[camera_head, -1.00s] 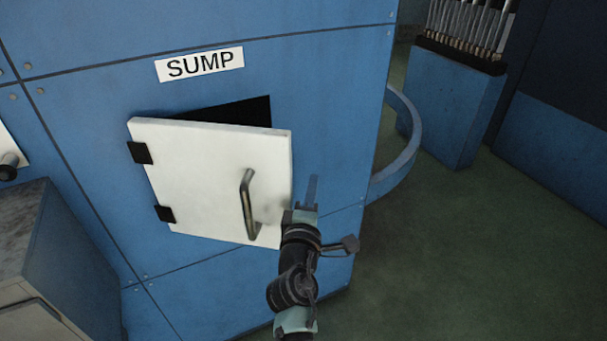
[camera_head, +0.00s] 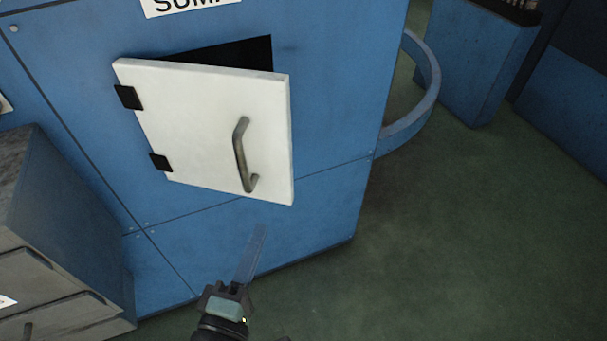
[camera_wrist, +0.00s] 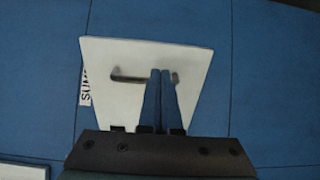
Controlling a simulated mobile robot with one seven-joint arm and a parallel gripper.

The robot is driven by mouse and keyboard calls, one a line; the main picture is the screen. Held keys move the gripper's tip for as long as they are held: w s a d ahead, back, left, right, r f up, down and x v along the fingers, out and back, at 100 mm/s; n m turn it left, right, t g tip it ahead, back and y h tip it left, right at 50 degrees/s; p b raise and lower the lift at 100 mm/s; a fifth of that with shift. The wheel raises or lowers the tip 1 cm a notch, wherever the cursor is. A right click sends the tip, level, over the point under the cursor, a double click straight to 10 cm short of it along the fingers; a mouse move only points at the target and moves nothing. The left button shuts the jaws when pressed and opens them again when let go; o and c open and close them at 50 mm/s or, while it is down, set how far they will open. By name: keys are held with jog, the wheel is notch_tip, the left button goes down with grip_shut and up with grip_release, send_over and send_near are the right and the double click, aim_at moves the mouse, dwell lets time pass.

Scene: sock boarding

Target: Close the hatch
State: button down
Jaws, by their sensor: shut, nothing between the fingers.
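The white hatch (camera_head: 195,135) hangs partly open on the blue machine, with two black hinges on its left edge and a dark gap along its top. Its grey bar handle (camera_head: 242,155) stands near the free right side. My gripper (camera_head: 259,228) is below the hatch in the head view, its fingers shut, empty and apart from the hatch. In the wrist view the gripper (camera_wrist: 160,72) points toward the hatch (camera_wrist: 190,62), and its fingers cover part of the handle (camera_wrist: 130,78).
The blue machine panel (camera_head: 320,200) surrounds the hatch, with a partly cut-off sump label (camera_head: 190,5) above. A grey drawer cabinet (camera_head: 60,230) stands at the left. A curved blue rail (camera_head: 425,105) juts out at the right. Green floor (camera_head: 450,240) is clear at the lower right.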

jog(key=s, duration=0.1)
jog(key=p, duration=0.2)
send_near(285, 165)
jog(key=x, duration=0.7)
jog(key=shift+s, duration=0.1)
